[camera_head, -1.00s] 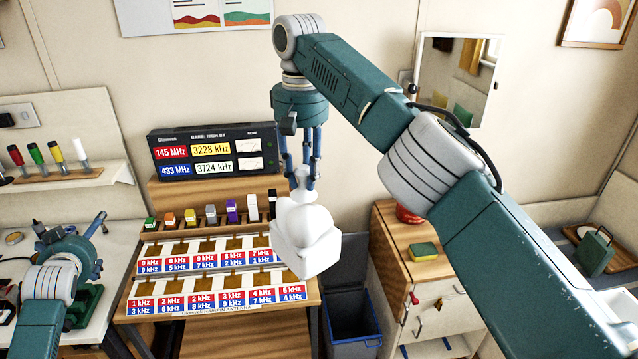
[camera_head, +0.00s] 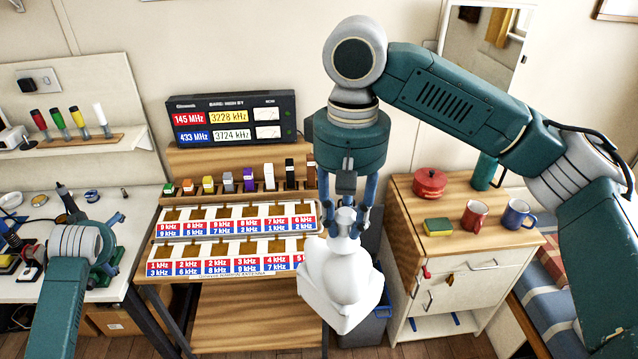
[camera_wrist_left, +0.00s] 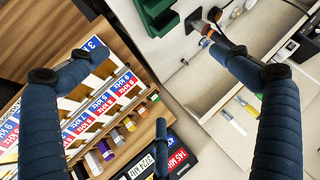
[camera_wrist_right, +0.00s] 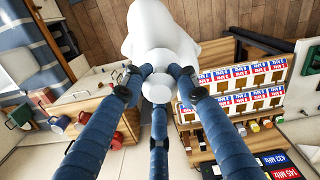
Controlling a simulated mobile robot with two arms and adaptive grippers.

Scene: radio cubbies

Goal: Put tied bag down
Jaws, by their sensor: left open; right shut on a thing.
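The tied bag (camera_head: 340,272) is white, with a knotted neck at its top. My right gripper (camera_head: 346,217) is shut on that neck, and the bag hangs below it in the air. In the head view the bag shows in front of the dark blue bin (camera_head: 371,325) and the right end of the radio desk. In the right wrist view the bag (camera_wrist_right: 158,35) fills the top middle, its knot between the fingers. My left gripper (camera_head: 118,232) is open and empty over the white worktable at the left; its spread fingers show in the left wrist view (camera_wrist_left: 150,75).
The radio desk (camera_head: 245,310) carries labelled cubbies (camera_head: 232,238) and a radio (camera_head: 232,120). At the right a cabinet (camera_head: 470,247) holds a red pot (camera_head: 430,183), a sponge (camera_head: 438,227) and two mugs (camera_head: 518,214). Wooden floor shows below.

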